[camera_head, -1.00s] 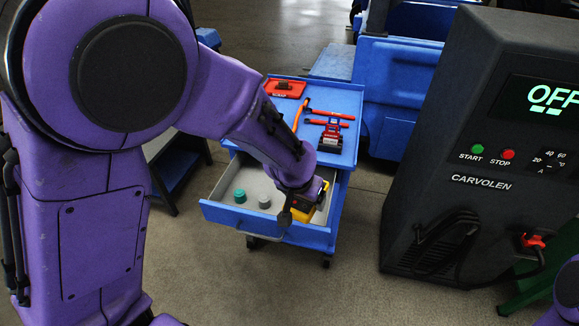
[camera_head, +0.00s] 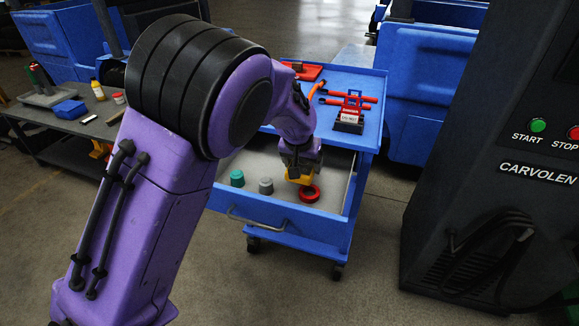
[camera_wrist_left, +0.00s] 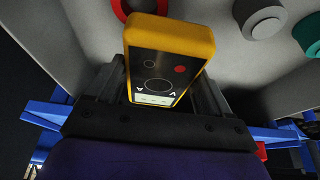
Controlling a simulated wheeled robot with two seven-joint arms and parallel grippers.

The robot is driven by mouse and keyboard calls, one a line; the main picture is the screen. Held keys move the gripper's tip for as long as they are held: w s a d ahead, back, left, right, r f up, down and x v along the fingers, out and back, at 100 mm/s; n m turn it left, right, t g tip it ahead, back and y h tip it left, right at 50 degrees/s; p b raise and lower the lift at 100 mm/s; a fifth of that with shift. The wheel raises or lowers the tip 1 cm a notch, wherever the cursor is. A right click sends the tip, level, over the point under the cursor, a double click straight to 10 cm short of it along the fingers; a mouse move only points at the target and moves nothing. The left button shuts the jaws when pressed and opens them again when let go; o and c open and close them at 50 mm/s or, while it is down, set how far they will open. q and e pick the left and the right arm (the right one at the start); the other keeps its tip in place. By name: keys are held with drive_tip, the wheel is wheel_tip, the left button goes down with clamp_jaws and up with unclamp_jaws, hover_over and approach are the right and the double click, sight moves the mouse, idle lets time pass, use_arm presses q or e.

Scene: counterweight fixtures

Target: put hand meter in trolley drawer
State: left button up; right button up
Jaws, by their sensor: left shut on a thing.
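The hand meter (camera_wrist_left: 165,65), yellow with a dark face, is held between the fingers of my left gripper (camera_wrist_left: 155,100). In the head view its yellow end (camera_head: 299,178) shows below my left gripper (camera_head: 300,165), over the open trolley drawer (camera_head: 275,222). I cannot tell whether it touches the drawer floor. The blue trolley (camera_head: 372,88) stands with this drawer pulled out. A red ring (camera_head: 309,193), a grey knob-like piece (camera_head: 266,186) and a teal one (camera_head: 237,178) sit in the drawer. My right gripper is not in view.
The trolley top carries a red tray (camera_head: 304,71) and a red-handled tool with a labelled block (camera_head: 348,118). A black cabinet (camera_head: 470,200) with START and STOP buttons stands to the right. A workbench (camera_head: 62,125) with bottles stands at the left.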

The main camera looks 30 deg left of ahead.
use_arm(q)
drive_tip(key=w+a+f, duration=0.1)
drive_tip(key=a+f, duration=0.1)
drive_tip(key=a, duration=0.1)
drive_tip(key=w+a+f, duration=0.1)
drive_tip(key=a, duration=0.1)
drive_tip(key=shift+w, duration=0.3)
drive_tip(key=shift+w+a+f+b, duration=0.15)
drive_tip(key=shift+w+a+f, duration=0.1)
drive_tip(key=shift+a+f, duration=0.25)
drive_tip(key=shift+w+a+f+b, duration=0.15)
drive_tip(key=shift+w+a+f, duration=0.05)
drive_tip(key=shift+a+f, duration=0.25)
drive_tip(key=shift+r, duration=0.1)
drive_tip(key=shift+s+d, duration=0.1)
drive_tip(key=o, duration=1.2)
drive_tip(key=shift+f, duration=0.2)
drive_tip(key=shift+c, duration=0.2)
drive_tip(key=p+v, duration=0.1)
drive_tip(key=v, duration=1.1)
drive_tip(key=shift+r+p, duration=0.2)
drive_tip(key=shift+p, duration=0.1)
